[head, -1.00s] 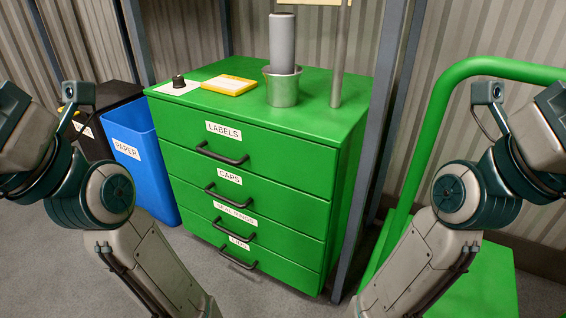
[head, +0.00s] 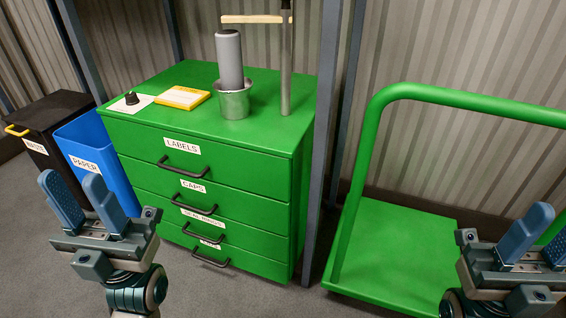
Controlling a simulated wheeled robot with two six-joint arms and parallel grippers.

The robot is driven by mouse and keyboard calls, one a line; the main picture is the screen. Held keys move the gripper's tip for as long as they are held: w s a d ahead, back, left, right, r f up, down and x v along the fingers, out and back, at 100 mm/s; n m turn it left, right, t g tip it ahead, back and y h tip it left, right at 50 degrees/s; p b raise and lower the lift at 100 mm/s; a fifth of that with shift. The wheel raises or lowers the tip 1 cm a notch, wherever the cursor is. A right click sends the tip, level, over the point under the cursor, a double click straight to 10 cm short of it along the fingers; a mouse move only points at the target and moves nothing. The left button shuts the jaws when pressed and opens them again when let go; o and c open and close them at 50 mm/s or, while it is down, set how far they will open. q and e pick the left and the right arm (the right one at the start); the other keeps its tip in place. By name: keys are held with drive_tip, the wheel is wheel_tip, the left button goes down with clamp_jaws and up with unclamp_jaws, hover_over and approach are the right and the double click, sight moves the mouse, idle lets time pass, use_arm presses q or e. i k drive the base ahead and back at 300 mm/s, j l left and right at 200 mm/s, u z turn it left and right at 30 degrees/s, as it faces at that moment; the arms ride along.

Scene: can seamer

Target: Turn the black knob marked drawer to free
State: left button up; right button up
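The black knob (head: 131,98) sits on a white plate (head: 122,107) on the top left of the green drawer cabinet (head: 215,147). Any marking by the knob is too small to read, and I cannot tell which setting it points to. My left gripper (head: 82,203) is in front of the blue bin, lower left, pointing up, with its two blue fingers apart and nothing between them. It is well apart from the knob. My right gripper (head: 540,242) is at the lower right, fingers apart and empty, partly cut off by the frame edge.
A yellow tray (head: 184,97) and a metal pot (head: 235,103) with a grey cylinder (head: 229,58) stand beside the knob. A post (head: 286,70) rises behind. A blue paper bin (head: 92,148) and black waste bin (head: 42,123) stand left, a green trolley (head: 400,245) right.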

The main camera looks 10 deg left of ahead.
sight(132, 98)
drive_tip(key=j+z, duration=0.4)
drive_tip(key=j, duration=0.15)
drive_tip(key=j+z, duration=0.45)
drive_tip(key=k+j+z, duration=0.1)
drive_tip(key=j+z, duration=0.3)
drive_tip(key=j, duration=0.25)
